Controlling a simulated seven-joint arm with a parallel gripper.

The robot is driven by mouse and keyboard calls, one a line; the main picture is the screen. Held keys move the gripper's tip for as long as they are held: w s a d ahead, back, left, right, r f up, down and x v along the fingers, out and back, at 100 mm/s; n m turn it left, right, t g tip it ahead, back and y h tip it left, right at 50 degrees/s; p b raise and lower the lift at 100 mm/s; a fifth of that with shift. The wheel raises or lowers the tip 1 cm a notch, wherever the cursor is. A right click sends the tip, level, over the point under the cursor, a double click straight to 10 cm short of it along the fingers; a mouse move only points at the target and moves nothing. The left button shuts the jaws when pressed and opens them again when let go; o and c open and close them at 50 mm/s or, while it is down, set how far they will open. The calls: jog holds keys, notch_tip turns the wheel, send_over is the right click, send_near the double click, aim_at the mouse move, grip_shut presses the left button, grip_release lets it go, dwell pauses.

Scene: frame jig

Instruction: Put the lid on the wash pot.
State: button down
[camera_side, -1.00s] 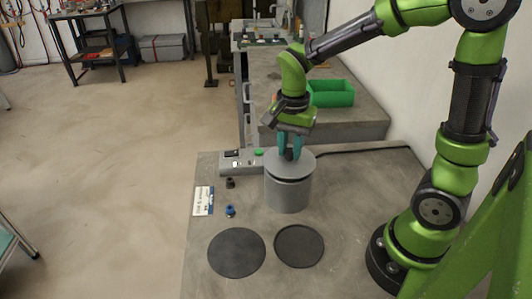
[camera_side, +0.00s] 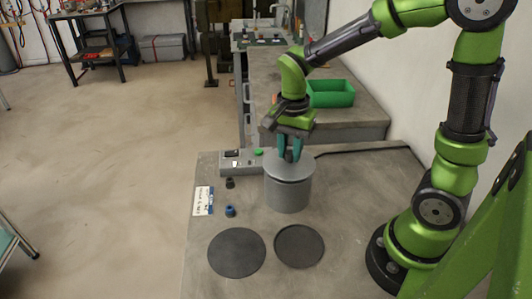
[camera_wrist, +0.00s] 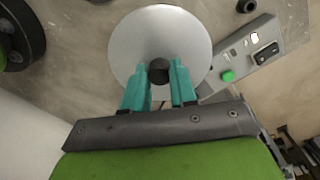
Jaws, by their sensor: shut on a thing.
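The wash pot (camera_side: 288,198) is a grey cylinder standing on the bench. The lid (camera_side: 277,168) is a grey disc with a dark knob, and it sits level at the top of the pot. In the wrist view the lid (camera_wrist: 135,45) hides the pot below. My gripper (camera_side: 289,156) is above the lid with its teal fingers shut on the dark knob (camera_wrist: 159,70). In the wrist view the two fingertips of my gripper (camera_wrist: 160,72) lie on either side of the knob. I cannot tell whether the lid is fully seated all round.
Two dark round pads (camera_side: 237,253) and (camera_side: 299,246) lie in front of the pot. A control box (camera_side: 241,161) with a green button stands behind left. A blue piece (camera_side: 230,211), a dark piece (camera_side: 230,183) and a label card (camera_side: 203,201) lie left. A green bin (camera_side: 331,93) is behind.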

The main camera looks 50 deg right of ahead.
jog(key=shift+f, duration=0.45)
jog(key=c, duration=0.7)
grip_release()
jog(key=shift+o, duration=0.2)
jog(key=shift+r, duration=0.15)
jog(key=shift+r, duration=0.6)
jog(key=shift+r, duration=3.5)
